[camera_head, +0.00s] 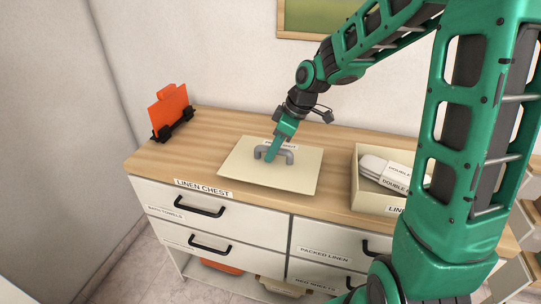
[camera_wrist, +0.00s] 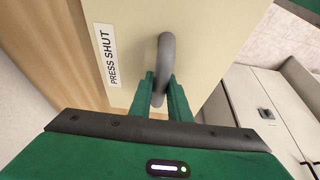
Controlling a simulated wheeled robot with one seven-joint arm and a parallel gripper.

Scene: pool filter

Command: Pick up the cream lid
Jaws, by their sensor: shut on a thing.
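The cream lid (camera_head: 296,178) is a flat square panel with a grey arched handle (camera_head: 287,153) and a "PRESS SHUT" label. It appears to lie on the wooden top of the linen chest, left of the cream box. The lid also fills much of the wrist view (camera_wrist: 215,35), with its handle (camera_wrist: 166,50) between my fingers. My gripper (camera_head: 269,156) is shut on the handle from above; its green fingers show on both sides of the handle in the wrist view (camera_wrist: 159,90). Whether the lid is clear of the surface cannot be told.
An open cream box (camera_head: 375,197) with white labelled packs (camera_head: 385,169) stands right of the lid. An orange board in a black holder (camera_head: 169,108) stands at the left back. The wooden top (camera_head: 225,126) is bare between them. Drawers with black handles (camera_head: 199,207) are below.

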